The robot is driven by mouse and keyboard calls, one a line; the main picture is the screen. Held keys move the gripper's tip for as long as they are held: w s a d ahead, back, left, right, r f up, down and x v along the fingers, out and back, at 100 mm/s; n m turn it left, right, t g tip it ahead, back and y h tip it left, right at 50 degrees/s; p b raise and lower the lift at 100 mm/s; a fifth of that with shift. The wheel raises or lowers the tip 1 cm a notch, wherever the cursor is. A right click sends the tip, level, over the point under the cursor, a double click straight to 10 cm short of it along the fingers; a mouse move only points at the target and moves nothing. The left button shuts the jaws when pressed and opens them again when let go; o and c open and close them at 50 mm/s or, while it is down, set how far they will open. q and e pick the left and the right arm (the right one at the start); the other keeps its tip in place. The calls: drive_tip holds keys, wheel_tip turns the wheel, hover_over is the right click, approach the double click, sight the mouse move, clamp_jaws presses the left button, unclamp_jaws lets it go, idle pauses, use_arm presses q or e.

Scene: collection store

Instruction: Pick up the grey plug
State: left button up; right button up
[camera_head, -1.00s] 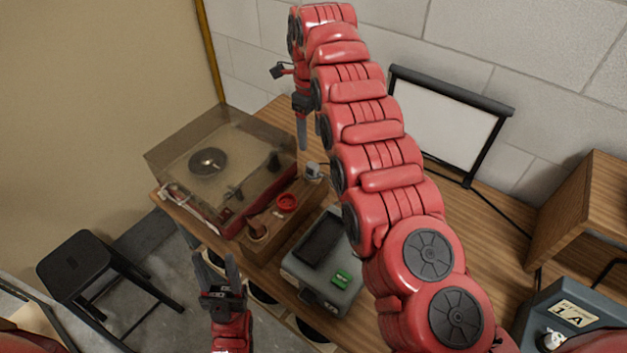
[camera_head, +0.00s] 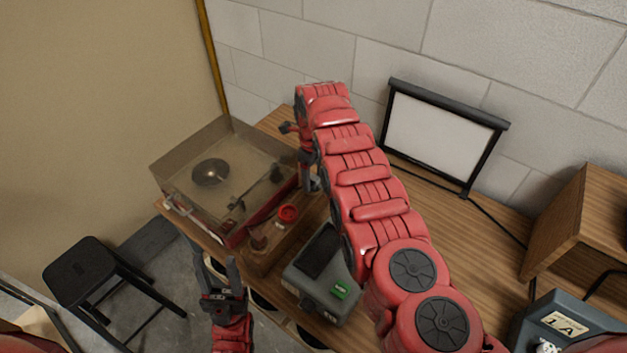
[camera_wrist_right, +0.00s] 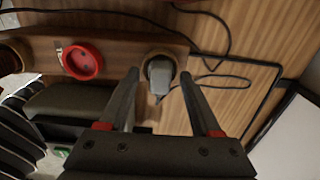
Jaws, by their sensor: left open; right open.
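In the right wrist view the grey plug (camera_wrist_right: 160,77) sits at a round hole at the end of a wooden block (camera_wrist_right: 115,55). A dark cord lies near it on the table. My right gripper (camera_wrist_right: 162,80) is open, with its two fingers reaching toward the plug, one on each side of it in the picture. I cannot tell whether they touch it. In the head view the right gripper (camera_head: 312,185) points down beside the block's far end, and the plug is mostly hidden there. My left gripper (camera_head: 218,265) is open and empty in front of the table's edge.
A record player (camera_head: 215,150) with a clear lid stands left of the block. A red ring (camera_head: 288,213) lies on the block. A grey device (camera_head: 327,290) with a green label stands in front. A small white screen (camera_head: 443,135) stands behind my right arm.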

drive_tip(key=shift+f, duration=0.3)
drive_tip(key=shift+r, duration=0.1)
clamp_jaws()
drive_tip(key=shift+w+d, duration=0.1)
